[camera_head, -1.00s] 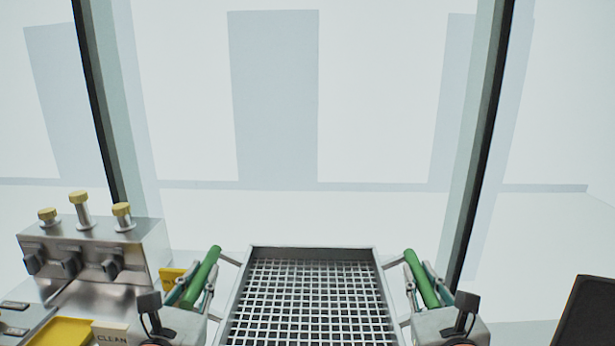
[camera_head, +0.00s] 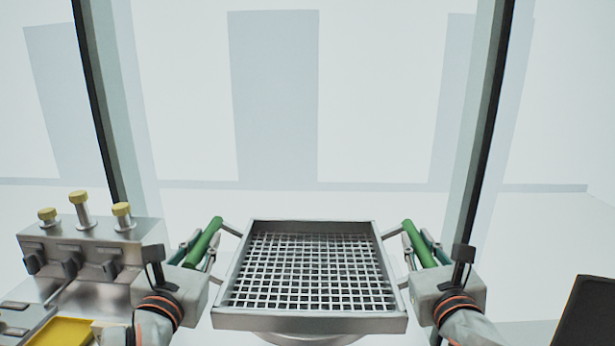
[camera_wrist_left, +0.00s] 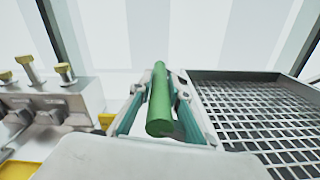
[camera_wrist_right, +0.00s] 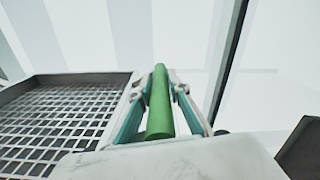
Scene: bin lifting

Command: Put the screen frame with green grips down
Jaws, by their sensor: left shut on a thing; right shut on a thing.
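The screen frame (camera_head: 310,323) is a grey metal tray with a square mesh floor, and it is in the lower middle of the head view. It has a green grip on each side, the left one (camera_head: 204,243) and the right one (camera_head: 418,243). My left gripper (camera_head: 200,250) is shut on the left green grip, which shows between the fingers in the left wrist view (camera_wrist_left: 160,100). My right gripper (camera_head: 424,250) is shut on the right green grip, also between the fingers in the right wrist view (camera_wrist_right: 160,102). A rounded metal part (camera_head: 315,339) shows just below the frame's front edge.
A metal box with yellow-topped knobs (camera_head: 90,245) stands at the left, with a yellow tray (camera_head: 62,331) in front of it. A dark panel (camera_head: 592,312) is at the lower right. Two upright posts (camera_head: 482,130) rise behind the frame on either side.

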